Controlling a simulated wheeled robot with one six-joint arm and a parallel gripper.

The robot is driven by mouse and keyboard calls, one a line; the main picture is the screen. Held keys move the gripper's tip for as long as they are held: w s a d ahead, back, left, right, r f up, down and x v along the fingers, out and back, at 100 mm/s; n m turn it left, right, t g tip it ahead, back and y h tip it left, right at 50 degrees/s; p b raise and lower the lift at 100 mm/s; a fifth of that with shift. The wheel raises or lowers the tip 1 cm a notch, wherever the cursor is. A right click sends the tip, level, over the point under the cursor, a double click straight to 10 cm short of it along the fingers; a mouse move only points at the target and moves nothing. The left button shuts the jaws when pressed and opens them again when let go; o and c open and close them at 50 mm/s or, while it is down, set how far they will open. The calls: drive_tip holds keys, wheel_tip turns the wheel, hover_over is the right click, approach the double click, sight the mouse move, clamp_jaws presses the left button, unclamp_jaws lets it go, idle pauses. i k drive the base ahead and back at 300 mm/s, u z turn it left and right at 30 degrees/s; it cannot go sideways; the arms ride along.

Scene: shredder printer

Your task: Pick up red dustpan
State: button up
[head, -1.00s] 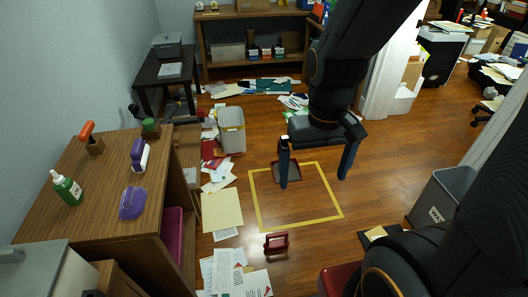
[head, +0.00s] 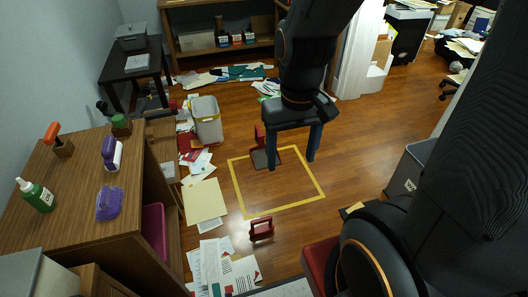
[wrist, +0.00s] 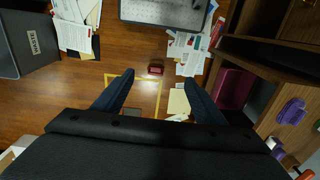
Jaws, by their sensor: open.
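My gripper (head: 290,164) is open and empty, fingers pointing down, just right of the dustpan in the head view. The left finger overlaps the pan's right edge in that picture; I cannot tell if they touch.
A small red object (head: 261,230) sits outside the square's near edge; it also shows in the wrist view (wrist: 155,68). A grey bin (head: 207,120) and scattered papers lie left. A wooden desk (head: 75,190) stands left.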

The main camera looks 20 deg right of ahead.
sight(258, 157)
drive_tip(key=z, duration=0.6)
drive_tip(key=i, duration=0.5)
drive_tip(key=z, duration=1)
drive_tip(key=i, duration=1.3)
drive_tip(key=u, duration=0.9)
drive_tip(key=i, duration=0.7)
drive_tip(key=u, duration=0.8)
